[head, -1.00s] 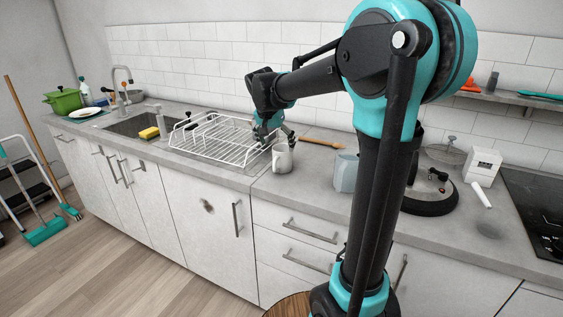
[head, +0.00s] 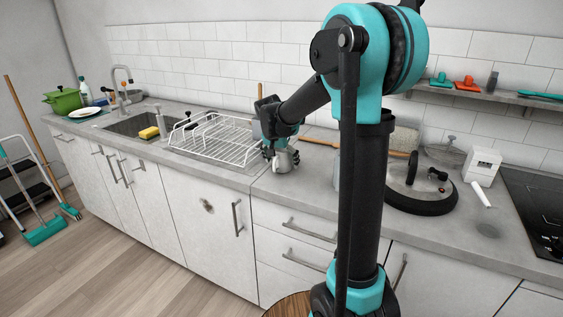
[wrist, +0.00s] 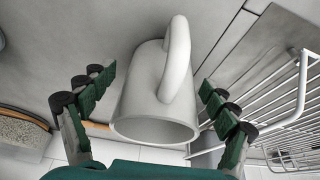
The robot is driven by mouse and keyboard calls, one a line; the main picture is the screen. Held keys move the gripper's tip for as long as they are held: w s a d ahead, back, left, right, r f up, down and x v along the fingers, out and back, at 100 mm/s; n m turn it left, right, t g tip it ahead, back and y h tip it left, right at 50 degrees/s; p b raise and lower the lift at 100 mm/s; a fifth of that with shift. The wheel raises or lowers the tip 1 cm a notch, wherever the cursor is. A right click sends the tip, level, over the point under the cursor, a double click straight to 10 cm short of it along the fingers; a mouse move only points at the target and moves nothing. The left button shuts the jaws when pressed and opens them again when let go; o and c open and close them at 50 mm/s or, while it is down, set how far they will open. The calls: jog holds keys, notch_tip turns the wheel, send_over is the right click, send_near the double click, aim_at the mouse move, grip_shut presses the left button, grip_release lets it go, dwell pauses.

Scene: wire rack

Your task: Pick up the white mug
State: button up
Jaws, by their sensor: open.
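The white mug (head: 282,162) stands on the grey counter, just right of the wire rack. In the wrist view the mug (wrist: 150,105) fills the middle, with its handle toward the top and its open rim toward the bottom. My gripper (head: 282,155) is over the mug in the head view and hides part of it. In the wrist view my gripper (wrist: 155,82) is open, with one finger on each side of the mug. Gaps show between the fingers and the mug.
The wire rack (head: 215,150) stands close on the left; its bars (wrist: 285,125) are near the right finger in the wrist view. A round dark-rimmed lid (head: 420,203) lies to the right on the counter. A long wooden-handled item lies behind the mug.

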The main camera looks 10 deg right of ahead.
jog(key=shift+c, duration=0.5)
jog(key=c, duration=1.4)
jog(key=shift+r, duration=0.2)
